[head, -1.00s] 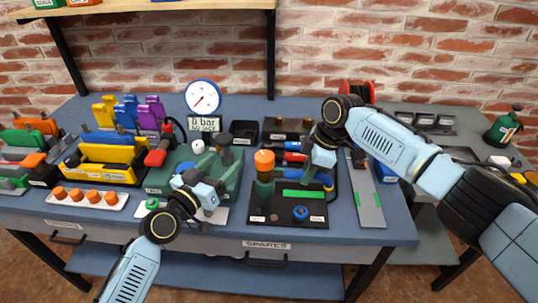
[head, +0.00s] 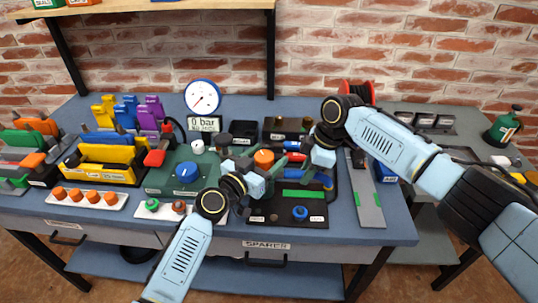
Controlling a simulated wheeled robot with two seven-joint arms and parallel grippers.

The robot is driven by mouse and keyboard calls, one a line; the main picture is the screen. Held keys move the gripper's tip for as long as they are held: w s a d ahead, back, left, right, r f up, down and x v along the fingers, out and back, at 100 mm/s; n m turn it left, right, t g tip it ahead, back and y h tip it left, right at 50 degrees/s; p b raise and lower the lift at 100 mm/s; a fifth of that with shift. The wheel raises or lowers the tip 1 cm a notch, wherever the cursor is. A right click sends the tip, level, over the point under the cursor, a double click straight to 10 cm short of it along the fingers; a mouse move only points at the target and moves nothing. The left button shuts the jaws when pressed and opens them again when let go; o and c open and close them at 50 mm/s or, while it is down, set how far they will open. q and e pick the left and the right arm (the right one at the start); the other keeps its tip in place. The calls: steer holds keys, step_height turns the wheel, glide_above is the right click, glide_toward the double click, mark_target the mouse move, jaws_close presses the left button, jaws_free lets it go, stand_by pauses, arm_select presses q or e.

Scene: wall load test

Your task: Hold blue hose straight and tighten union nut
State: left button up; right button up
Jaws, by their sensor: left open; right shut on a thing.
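The blue hose (head: 326,180) shows as a short curved length on the right of a black tray (head: 258,217). My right gripper (head: 309,172) is shut at the hose, its fingers partly hidden by its own wrist. An orange round cap (head: 264,157) tops a dark post on the tray; I cannot tell whether it is the union nut. My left gripper (head: 256,154) is open close to the cap, and its hand hides most of the post. I cannot tell whether the fingers touch the cap. A blue ring (head: 300,213) lies at the tray's front.
A green unit (head: 160,181) with a blue knob (head: 187,172) stands left of the tray, with a dial gauge (head: 202,97) and a "0 bar" display (head: 204,124) behind. Coloured clamps (head: 103,143) fill the left. A grey strip (head: 368,204) lies right of the tray.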

arm_select(q)
steer(key=shift+w+d, duration=0.3)
steer(key=shift+w, duration=0.2)
steer(key=c, duration=1)
steer(key=shift+m+h, duration=0.3)
steer(key=shift+h, duration=0.1)
steer(key=shift+s+d+m+g+h, duration=0.1)
steer(key=shift+d+m+g+h, duration=0.05)
steer(key=shift+m+g+h, duration=0.8)
steer(key=shift+s+d+m+g+h, duration=0.1)
steer(key=shift+m+g+h, duration=0.65)
steer(key=shift+g+h, duration=0.3)
steer(key=shift+s+d+m+g+h, duration=0.1)
steer(key=shift+s+m+g+h, duration=0.1)
steer(key=shift+m+g+h, duration=0.65)
steer(key=shift+f+g, duration=0.1)
steer(key=shift+g, duration=0.45)
